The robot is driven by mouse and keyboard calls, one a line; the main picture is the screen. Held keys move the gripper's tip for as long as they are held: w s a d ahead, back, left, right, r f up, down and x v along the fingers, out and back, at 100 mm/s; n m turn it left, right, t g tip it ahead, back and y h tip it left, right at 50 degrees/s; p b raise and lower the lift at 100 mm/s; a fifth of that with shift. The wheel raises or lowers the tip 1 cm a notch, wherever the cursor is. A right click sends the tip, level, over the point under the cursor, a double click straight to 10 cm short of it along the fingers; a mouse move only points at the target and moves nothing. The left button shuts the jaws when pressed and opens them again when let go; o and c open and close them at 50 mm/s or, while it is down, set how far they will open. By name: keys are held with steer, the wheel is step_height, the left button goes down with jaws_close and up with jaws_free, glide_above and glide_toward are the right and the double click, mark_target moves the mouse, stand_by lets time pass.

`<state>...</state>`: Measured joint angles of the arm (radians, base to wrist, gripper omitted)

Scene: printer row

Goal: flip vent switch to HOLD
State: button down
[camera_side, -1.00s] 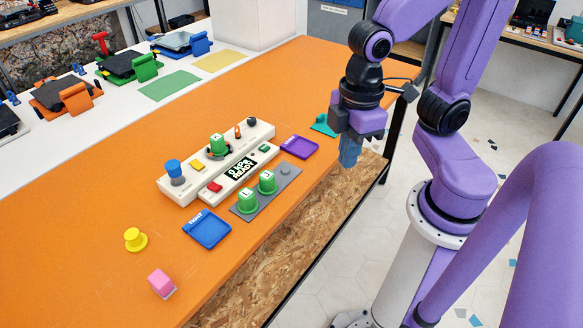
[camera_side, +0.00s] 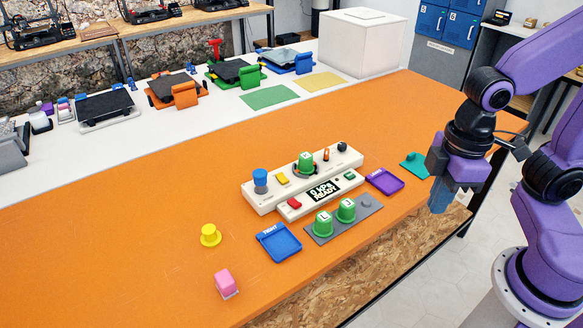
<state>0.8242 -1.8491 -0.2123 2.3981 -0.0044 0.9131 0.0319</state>
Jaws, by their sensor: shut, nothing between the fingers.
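A white control panel (camera_side: 262,197) stands on the orange table. A small upright orange lever (camera_side: 326,154) on its back row looks like the vent switch; its HOLD marking is too small to read, so I cannot tell its position. A black knob (camera_side: 342,147) is to its right, and a green cap (camera_side: 306,161) sits in a ring to its left. The panel's display (camera_side: 323,190) reads "0 kPa READY". My gripper (camera_side: 438,208) is shut and empty, pointing down near the table's front right edge, well right of the panel and touching nothing.
A purple tray (camera_side: 385,181) and a teal piece (camera_side: 414,163) lie between the panel and my gripper. A grey plate (camera_side: 371,202) with two green caps and a blue tray (camera_side: 279,243) are in front. A yellow knob (camera_side: 210,235) and pink block (camera_side: 225,282) are at left.

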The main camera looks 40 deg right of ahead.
steer(key=w+a+m, duration=0.3)
steer(key=w+a, duration=0.2)
steer(key=w, duration=0.5)
steer(key=m+t, duration=0.2)
steer(key=m, duration=0.6)
glide_above(282, 173)
steer(key=s, duration=0.3)
steer(key=x, duration=0.5)
steer(key=shift+s, duration=0.3)
steer(key=shift+d+f, duration=0.1)
steer(key=shift+f, duration=0.05)
steer(key=x, duration=1.3)
steer(key=shift+s+d+f, duration=0.15)
steer(key=shift+d+f, duration=0.05)
steer(key=shift+f, duration=0.25)
